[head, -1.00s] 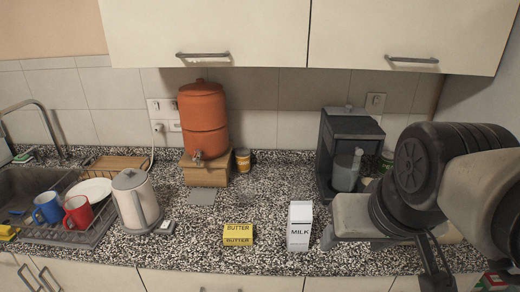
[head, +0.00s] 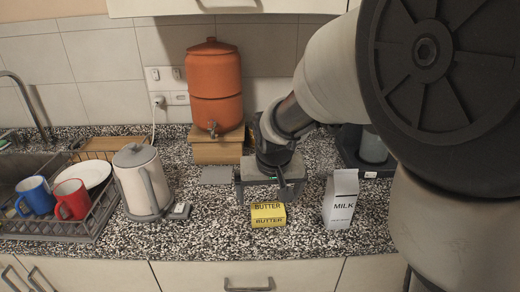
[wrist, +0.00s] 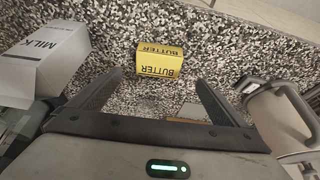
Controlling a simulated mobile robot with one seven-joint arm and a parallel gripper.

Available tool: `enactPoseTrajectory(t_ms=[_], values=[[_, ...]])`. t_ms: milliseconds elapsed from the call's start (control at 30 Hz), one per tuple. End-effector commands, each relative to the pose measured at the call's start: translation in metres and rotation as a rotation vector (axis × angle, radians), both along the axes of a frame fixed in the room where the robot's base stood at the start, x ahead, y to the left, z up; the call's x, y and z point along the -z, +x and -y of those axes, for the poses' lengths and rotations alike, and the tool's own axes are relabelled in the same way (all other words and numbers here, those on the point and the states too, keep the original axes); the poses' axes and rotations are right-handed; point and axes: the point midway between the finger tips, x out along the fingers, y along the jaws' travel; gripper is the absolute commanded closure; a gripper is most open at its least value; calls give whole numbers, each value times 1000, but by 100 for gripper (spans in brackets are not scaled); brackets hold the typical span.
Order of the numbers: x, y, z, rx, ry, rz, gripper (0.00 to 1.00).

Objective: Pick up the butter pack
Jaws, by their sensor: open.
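The yellow butter pack (head: 268,214) lies on the speckled counter near its front edge, between the kettle and the milk carton. It also shows in the wrist view (wrist: 159,62), just beyond the fingertips and between their lines. My gripper (head: 264,196) is just behind and above the pack in the head view. In the wrist view my gripper (wrist: 160,85) has its two fingers spread wide with nothing between them. The pack is not touched by the fingers as far as I can see.
The milk carton (head: 340,199) stands close to the right of the pack. The kettle (head: 142,180) stands to the left, beside a dish rack (head: 92,225) with mugs. An orange water dispenser (head: 214,85) is behind on a wooden stand (head: 217,150).

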Motion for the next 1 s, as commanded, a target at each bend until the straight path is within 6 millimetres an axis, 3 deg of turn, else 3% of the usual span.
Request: enactPoseTrajectory(t_ms=[100,433,700,1000], values=[[26,9,1,2,-3,-3,4],[51,21,0,0,0,0,4],[87,36,2,0,-1,-2,4],[90,39,1,0,1,0,4]])
